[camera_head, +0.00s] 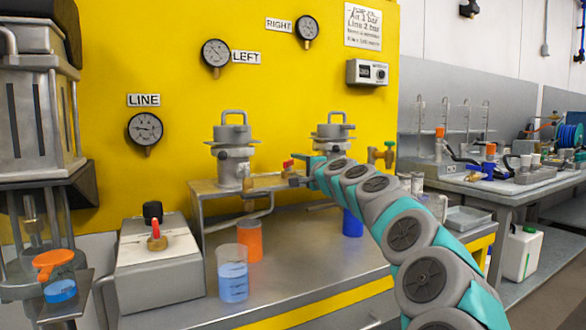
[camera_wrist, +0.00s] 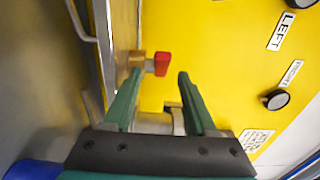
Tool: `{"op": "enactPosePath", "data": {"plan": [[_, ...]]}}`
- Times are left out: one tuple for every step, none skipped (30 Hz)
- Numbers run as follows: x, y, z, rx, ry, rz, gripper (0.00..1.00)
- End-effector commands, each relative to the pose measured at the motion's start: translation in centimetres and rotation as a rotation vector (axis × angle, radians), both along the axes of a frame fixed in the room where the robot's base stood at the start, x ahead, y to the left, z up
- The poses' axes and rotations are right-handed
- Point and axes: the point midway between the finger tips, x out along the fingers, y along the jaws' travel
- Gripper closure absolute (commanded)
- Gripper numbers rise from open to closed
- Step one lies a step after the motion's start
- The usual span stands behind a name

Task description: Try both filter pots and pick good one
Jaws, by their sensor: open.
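The left filter pot (camera_head: 233,153) and right filter pot (camera_head: 334,132) are grey, lidded and upright on a metal stand before the yellow panel. My gripper (camera_head: 303,174) is between them, near a brass valve with a red handle (camera_head: 288,163). In the wrist view my gripper (camera_wrist: 158,85) is open and empty. A red handle (camera_wrist: 162,64) shows between and just beyond its fingertips, apparently untouched. Gauges are labelled LINE (camera_head: 145,129), LEFT (camera_head: 216,53) and RIGHT (camera_head: 307,28); their readings are too small to tell. My arm partly hides the right pot's lower part.
A beaker of blue liquid (camera_head: 232,275), an orange cup (camera_head: 249,240) and a blue cup (camera_head: 352,223) stand on the bench. A grey box (camera_head: 157,270) with a red-handled valve is at left.

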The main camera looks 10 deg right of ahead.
Motion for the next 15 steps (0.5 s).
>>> {"op": "enactPosePath", "data": {"plan": [[-0.6,-0.4,0.1,0.002,-0.001,-0.002,0.43],[-0.8,-0.5,0.1,0.003,-0.002,-0.002,0.43],[-1.1,-0.5,0.2,0.002,-0.003,-0.001,0.43],[-1.4,-0.5,0.1,0.002,-0.002,-0.001,0.43],[-1.5,-0.5,0.1,0.001,-0.001,0.0,0.43],[-1.7,-0.5,0.1,0.0,-0.001,0.001,0.43],[-1.9,-0.6,0.0,0.0,0.0,0.001,0.43],[-1.9,-0.6,0.0,-0.001,0.0,0.001,0.43],[-2.0,-0.7,0.0,-0.001,0.0,0.001,0.43],[-2.1,-0.7,0.0,-0.001,0.0,0.001,0.43],[-2.1,-0.7,0.0,-0.001,0.0,0.0,0.43],[-2.2,-0.7,0.0,-0.002,-0.001,0.0,0.43],[-2.2,-0.7,0.0,-0.002,-0.001,0.0,0.43],[-2.2,-0.7,0.0,-0.002,-0.001,0.0,0.43],[-2.2,-0.7,0.0,-0.002,-0.001,0.0,0.43]]}}
